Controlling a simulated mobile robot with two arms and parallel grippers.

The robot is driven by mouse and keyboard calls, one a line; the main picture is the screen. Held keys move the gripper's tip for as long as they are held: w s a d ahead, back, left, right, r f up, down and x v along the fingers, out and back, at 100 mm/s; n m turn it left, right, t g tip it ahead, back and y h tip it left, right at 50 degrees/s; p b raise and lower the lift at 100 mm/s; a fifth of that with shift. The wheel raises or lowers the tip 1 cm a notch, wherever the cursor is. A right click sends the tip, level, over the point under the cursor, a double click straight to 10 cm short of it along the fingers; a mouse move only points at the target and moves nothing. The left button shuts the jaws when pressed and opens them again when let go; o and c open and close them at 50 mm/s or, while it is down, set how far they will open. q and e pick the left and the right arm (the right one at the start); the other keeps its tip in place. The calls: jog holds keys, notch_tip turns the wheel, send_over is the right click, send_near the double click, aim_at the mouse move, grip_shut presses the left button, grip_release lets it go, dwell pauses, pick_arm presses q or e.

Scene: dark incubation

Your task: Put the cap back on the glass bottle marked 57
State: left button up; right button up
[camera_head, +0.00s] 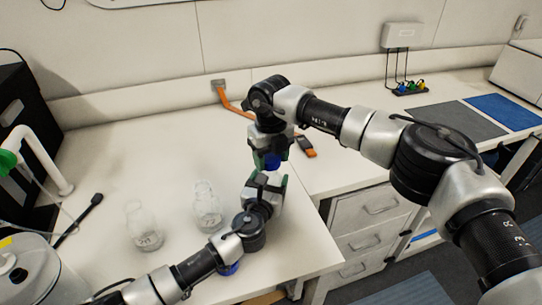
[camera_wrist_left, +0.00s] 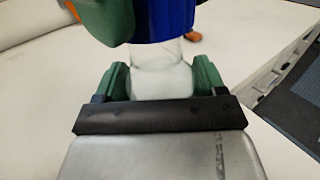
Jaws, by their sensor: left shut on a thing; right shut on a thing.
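My left gripper (camera_wrist_left: 160,84) is shut on a clear glass bottle (camera_wrist_left: 160,68), its green fingers on either side of it. No number on this bottle can be read. In the head view the left gripper (camera_head: 265,184) is above the front right of the bench, and the bottle is mostly hidden there. My right gripper (camera_head: 271,151) points down from above and is shut on a blue cap (camera_head: 272,162). In the left wrist view the cap (camera_wrist_left: 166,20) is right over the bottle's neck; whether it is seated cannot be told.
Two open glass bottles stand on the bench, one at the left (camera_head: 145,230) and one nearer the middle (camera_head: 207,208); their marks are unclear. Another blue cap (camera_head: 229,268) is partly behind my left arm. An orange-and-black device (camera_head: 305,146) lies behind the grippers.

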jog(key=shift+f, duration=0.55)
pick_arm(q)
jog(key=c, duration=0.4)
jog(key=shift+c, duration=0.2)
pick_arm(e)
jog(key=m, duration=0.6)
jog(key=shift+a, duration=0.15)
jog(key=m, duration=0.4)
jog(key=shift+a, duration=0.1)
jog(key=m, duration=0.4)
jog(key=shift+w, duration=0.1)
jog(key=m, duration=0.3)
jog(key=shift+a+m, duration=0.1)
jog(key=shift+m, duration=0.3)
jog(key=m, duration=0.4)
jog(key=shift+w, duration=0.15)
jog(key=m, duration=0.4)
jog(key=shift+w, duration=0.1)
jog(key=m, duration=0.3)
jog(key=shift+w, duration=0.1)
